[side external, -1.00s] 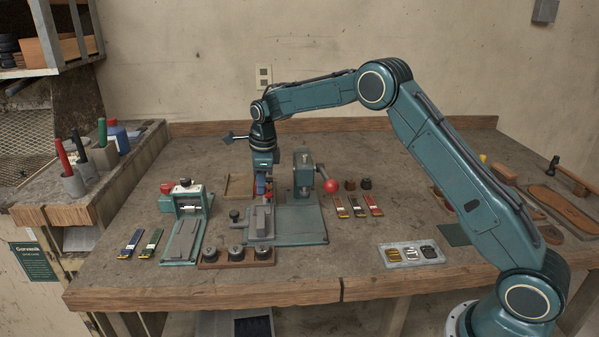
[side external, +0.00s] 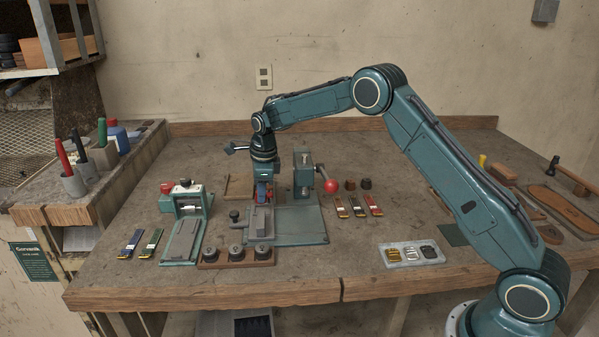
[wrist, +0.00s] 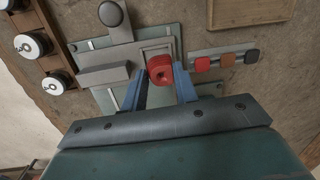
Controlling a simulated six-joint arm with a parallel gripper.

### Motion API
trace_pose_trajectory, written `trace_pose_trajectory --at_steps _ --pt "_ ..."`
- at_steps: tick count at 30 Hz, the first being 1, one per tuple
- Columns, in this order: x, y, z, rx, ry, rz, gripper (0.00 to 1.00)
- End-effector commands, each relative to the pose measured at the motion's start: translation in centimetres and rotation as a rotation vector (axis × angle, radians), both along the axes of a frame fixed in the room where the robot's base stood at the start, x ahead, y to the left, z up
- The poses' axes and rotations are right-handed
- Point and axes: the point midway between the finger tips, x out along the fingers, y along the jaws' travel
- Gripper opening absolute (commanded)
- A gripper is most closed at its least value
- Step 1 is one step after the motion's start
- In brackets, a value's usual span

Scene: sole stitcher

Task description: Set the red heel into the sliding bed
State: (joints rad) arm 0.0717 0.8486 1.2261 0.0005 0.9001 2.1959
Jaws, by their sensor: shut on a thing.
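My gripper (wrist: 162,88) is shut on the red heel (wrist: 160,68), a small rounded red block between its two blue fingers. The heel sits at the fingertips, over or in a pale square frame (wrist: 154,44) on the green-grey machine base; I cannot tell whether it touches. In the side view my gripper (side external: 264,193) points down behind the grey block (side external: 260,219) of the bed, and the heel is largely hidden by the fingers.
A stitcher post (side external: 303,173) with a red ball lever (side external: 331,186) stands close to the right of my gripper. A wooden rack (side external: 237,257) with several dark knobs lies in front. A green clamp (side external: 186,225) stands left. A buckle tray (side external: 411,254) lies front right.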

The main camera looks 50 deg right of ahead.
Motion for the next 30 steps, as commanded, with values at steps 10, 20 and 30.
trace_pose_trajectory --at_steps 10,20,30 --pt "0.0 0.0 -1.9 0.002 0.004 -0.001 0.07" --pt "0.0 0.0 -2.1 0.003 0.003 0.000 0.07" --pt "0.0 0.0 -2.1 0.002 0.002 0.000 0.07"
